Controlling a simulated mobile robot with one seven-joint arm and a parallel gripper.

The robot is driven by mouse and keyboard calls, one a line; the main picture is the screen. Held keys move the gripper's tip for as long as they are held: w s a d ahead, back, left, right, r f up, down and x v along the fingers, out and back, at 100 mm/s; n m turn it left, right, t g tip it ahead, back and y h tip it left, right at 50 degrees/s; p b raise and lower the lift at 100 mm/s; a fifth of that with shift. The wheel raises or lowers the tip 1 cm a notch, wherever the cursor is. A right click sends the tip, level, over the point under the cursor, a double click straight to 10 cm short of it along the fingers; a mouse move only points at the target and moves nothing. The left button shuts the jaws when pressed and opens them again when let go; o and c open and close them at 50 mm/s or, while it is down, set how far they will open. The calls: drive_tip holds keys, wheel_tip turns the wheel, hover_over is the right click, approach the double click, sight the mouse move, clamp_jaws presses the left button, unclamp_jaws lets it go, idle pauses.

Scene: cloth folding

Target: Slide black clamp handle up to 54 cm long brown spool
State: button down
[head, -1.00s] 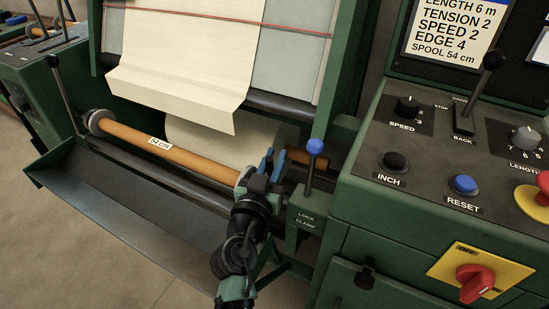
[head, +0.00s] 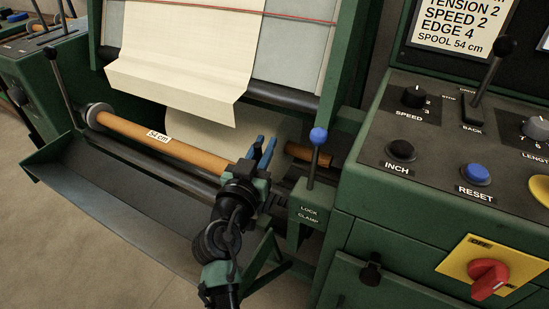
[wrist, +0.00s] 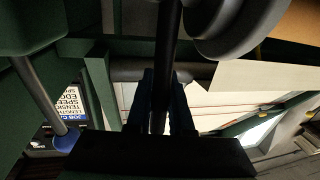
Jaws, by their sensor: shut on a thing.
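The brown spool (head: 185,152), labelled 54 cm, lies level across the machine's front. Its left end meets a pale round disc (head: 98,113); its right end is hidden behind my gripper. My gripper (head: 264,149), with blue fingers, is at the spool's right end. In the wrist view, the fingers (wrist: 163,103) are shut on the black clamp handle (wrist: 168,48), a dark rod running between them. A grey round clamp disc (wrist: 238,25) shows beside the rod, close to the brown spool (wrist: 292,20). Whether disc and spool touch cannot be told.
A blue-knobbed lock clamp lever (head: 318,150) stands just right of my gripper. A short brown roll (head: 308,154) shows behind it. Cream cloth (head: 185,60) hangs above the spool. A green tray (head: 110,200) lies below. The control panel (head: 440,150) is at right.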

drive_tip(key=shift+w+a+f+b, duration=0.1)
drive_tip(key=shift+w+a+b, duration=0.25)
drive_tip(key=shift+a+b, duration=0.15)
drive_tip(key=shift+w+a+b, duration=0.3)
drive_tip(key=shift+a+b, duration=0.05)
drive_tip(key=shift+a, duration=0.35)
drive_tip(key=c, duration=0.8)
unclamp_jaws()
drive_tip(key=v, duration=1.3)
drive_tip(key=shift+p, duration=0.3)
